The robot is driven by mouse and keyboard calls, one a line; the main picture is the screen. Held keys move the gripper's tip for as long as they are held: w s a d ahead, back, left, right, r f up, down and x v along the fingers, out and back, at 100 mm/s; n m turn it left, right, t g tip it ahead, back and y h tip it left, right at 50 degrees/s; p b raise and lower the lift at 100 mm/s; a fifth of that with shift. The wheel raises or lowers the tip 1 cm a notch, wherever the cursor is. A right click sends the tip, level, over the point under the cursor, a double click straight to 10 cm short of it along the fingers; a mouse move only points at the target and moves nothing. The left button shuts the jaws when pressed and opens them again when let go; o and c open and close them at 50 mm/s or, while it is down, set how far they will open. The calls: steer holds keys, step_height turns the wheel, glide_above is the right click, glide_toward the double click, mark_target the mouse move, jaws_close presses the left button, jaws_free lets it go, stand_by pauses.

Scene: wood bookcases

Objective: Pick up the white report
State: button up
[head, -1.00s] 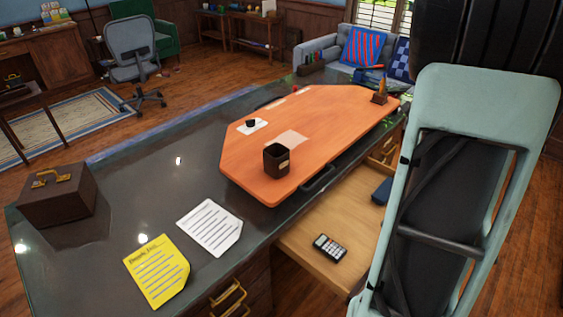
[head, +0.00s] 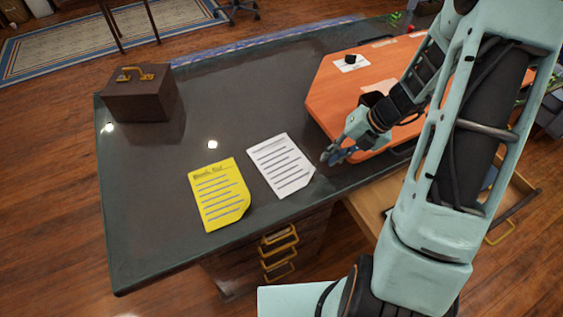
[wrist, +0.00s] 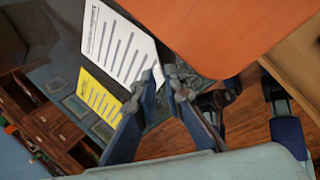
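The white report (head: 281,165) is a sheet with dark printed lines and one folded corner. It lies flat on the dark desk top, right of the yellow sheet. The wrist view shows it at upper left (wrist: 122,48), beyond the fingertips. My gripper (head: 332,156) is just right of the report in the head view, near the front edge of the orange desk pad. In the wrist view my gripper's two fingers (wrist: 160,76) have a gap between them, with nothing held. They appear apart from the report; their height above the desk is hard to judge.
A yellow sheet (head: 219,194) lies left of the report. A brown case (head: 140,97) stands at the far left of the dark desk (head: 215,110). The orange pad (head: 330,85) and an open drawer (head: 366,211) are on the right. The desk behind the papers is clear.

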steer(key=x, duration=0.7)
steer(key=shift+a+f+b, duration=0.25)
steer(key=shift+a+b, duration=0.05)
steer(key=shift+b, duration=0.05)
jaws_close()
steer(key=shift+r, duration=0.1)
